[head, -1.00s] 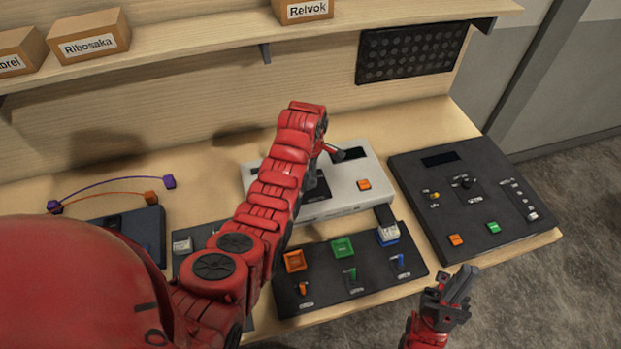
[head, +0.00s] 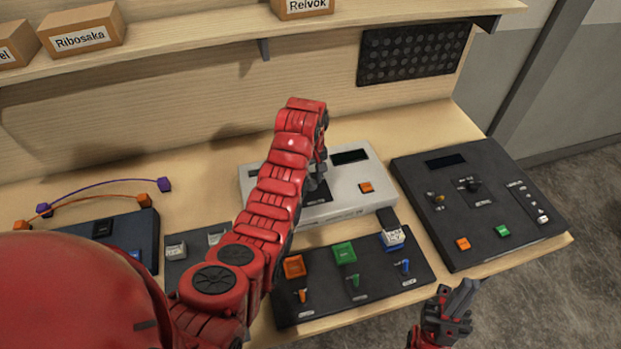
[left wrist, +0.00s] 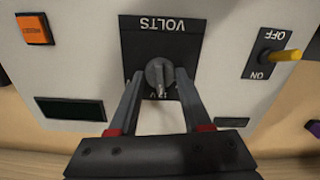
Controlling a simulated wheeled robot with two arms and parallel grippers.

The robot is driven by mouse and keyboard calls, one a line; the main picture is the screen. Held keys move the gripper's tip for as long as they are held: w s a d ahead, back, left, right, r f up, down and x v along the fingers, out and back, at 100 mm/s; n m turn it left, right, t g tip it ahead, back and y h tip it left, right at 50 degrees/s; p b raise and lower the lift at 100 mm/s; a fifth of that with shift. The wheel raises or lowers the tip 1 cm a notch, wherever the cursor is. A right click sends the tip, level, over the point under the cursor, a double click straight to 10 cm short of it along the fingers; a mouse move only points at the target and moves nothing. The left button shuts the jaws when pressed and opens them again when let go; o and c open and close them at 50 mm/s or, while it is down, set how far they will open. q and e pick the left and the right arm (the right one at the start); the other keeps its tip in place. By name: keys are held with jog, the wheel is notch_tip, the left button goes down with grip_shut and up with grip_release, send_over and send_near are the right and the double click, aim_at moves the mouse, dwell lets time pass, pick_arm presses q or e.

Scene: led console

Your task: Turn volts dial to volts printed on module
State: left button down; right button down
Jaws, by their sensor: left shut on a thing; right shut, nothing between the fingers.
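The grey volts dial (left wrist: 159,72) sits on a black plate labelled VOLTS on the light grey box (head: 350,188). In the left wrist view its pointer faces the bottom of the picture, near a partly hidden mark. My left gripper (head: 318,182) is down at this box in the head view. The left wrist view shows its fingers (left wrist: 160,80) closed around the dial's sides. A white-topped module (head: 392,238) is in the blue place on the dark front panel (head: 375,283); its print is too small to read. My right gripper (head: 464,298) is shut and empty beyond the table's front edge.
The grey box also has an orange button (left wrist: 35,29), a dark display (left wrist: 70,109) and a yellow OFF/ON switch (left wrist: 285,56). A dark console (head: 480,205) stands at the right. Cables (head: 105,190) lie at the left. A shelf (head: 210,35) overhangs the back.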

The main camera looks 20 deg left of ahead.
pick_arm(q)
jog(key=shift+m, duration=0.6)
jog(key=shift+c, duration=1.8)
grip_release()
jog(key=shift+r, duration=0.1)
notch_tip(320, 180, up, 9)
jog(key=p, duration=0.8)
notch_tip(320, 180, up, 8)
jog(key=b, duration=0.2)
send_over(311, 180)
jog(key=shift+r, duration=0.1)
